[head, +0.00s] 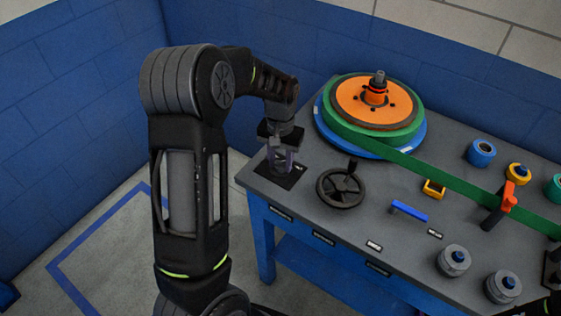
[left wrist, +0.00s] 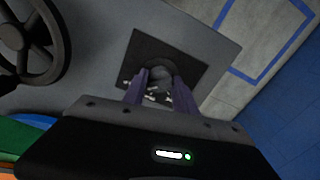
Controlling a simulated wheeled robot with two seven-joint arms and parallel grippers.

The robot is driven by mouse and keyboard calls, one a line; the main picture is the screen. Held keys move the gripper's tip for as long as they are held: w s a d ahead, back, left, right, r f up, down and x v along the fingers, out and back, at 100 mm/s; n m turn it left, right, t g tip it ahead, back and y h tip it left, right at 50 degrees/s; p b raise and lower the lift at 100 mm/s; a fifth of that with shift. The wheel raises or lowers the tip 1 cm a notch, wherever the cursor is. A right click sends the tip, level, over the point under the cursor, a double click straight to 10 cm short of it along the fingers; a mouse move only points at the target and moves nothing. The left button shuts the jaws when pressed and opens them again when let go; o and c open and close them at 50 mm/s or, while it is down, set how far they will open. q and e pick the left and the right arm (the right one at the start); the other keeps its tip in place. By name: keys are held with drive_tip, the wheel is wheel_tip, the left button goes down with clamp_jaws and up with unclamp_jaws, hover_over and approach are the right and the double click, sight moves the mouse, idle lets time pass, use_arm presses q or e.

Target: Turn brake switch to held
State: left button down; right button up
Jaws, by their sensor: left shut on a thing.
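The brake switch is a small grey knob on a dark square plate (head: 290,180) at the left corner of the workbench. The plate also shows in the left wrist view (left wrist: 140,48), with the grey knob (left wrist: 160,80) at its middle. My left gripper (head: 281,163) comes down over the plate from above. Its purple fingers (left wrist: 161,88) stand on both sides of the knob and are shut on it. White marks show near the knob but are too small to read. The fingers hide part of the knob. My right gripper is not in view.
A black handwheel (head: 341,188) stands just right of the switch. Behind it is an orange and green reel (head: 372,108) with a green band running right. A blue handle (head: 409,210), several rollers and grey knobs (head: 453,260) occupy the right side of the bench.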

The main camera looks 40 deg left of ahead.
sight(280, 161)
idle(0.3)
use_arm(q)
drive_tip(key=c, duration=1)
unclamp_jaws()
drive_tip(key=shift+r, duration=0.1)
wheel_tip(280, 161, up, 8)
drive_tip(key=shift+f+b, duration=0.15)
drive_tip(key=shift+b, duration=0.35)
